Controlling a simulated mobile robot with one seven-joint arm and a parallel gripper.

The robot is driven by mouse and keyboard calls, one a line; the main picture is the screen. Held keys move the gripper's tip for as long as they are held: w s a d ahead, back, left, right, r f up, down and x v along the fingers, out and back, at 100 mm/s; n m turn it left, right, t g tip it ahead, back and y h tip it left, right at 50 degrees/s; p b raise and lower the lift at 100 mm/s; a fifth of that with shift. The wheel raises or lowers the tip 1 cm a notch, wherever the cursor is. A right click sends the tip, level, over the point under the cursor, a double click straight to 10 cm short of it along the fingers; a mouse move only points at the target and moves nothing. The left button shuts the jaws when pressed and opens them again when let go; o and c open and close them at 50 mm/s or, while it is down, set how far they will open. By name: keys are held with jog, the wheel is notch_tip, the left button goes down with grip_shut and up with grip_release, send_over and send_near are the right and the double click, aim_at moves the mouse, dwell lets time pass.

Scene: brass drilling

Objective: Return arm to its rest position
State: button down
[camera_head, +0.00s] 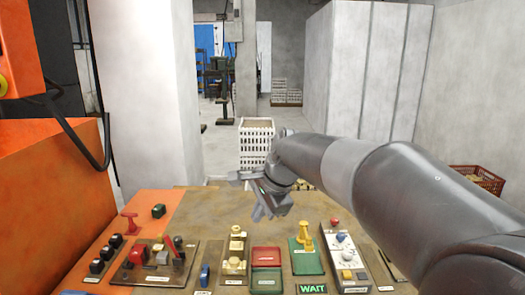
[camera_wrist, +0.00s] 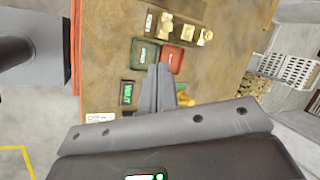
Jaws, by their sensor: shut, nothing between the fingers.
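My gripper (camera_head: 260,213) is at the end of my arm, which reaches in from the right over the back part of the work table (camera_head: 205,207). The fingers are together and hold nothing; in the wrist view the gripper (camera_wrist: 160,70) shows as two grey fingers side by side above the table. The fingertips overlap the red and green trays in that view, and I cannot tell the exact height above them. The gripper seems clear of the parts on the table.
On the table are a red tray (camera_head: 267,254), a green tray (camera_head: 267,279), a green stand with a yellow part (camera_head: 305,237), a switch panel (camera_head: 346,258), brass pieces (camera_head: 236,240) and a lit WAIT sign (camera_head: 312,289). A white crate (camera_head: 256,140) stands behind. An orange machine (camera_head: 45,150) is left.

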jog(key=s+d+f+n+h, duration=0.1)
jog(key=s+d+n, duration=0.3)
jog(key=s, duration=0.4)
jog(key=s+d+f+n+t+h, duration=0.1)
jog(key=s+d+f+n, duration=0.2)
jog(key=s+d, duration=0.3)
jog(key=s+d+f+n+t+h, duration=0.1)
jog(key=s+d+n, duration=0.3)
jog(key=s, duration=0.6)
jog(key=shift+s+d+f+n+h, duration=0.3)
jog(key=shift+d+f+n+h, duration=0.15)
jog(key=shift+d+f, duration=0.55)
jog(key=c, duration=2.1)
grip_release()
jog(key=shift+d+r, duration=0.1)
jog(key=shift+r, duration=0.05)
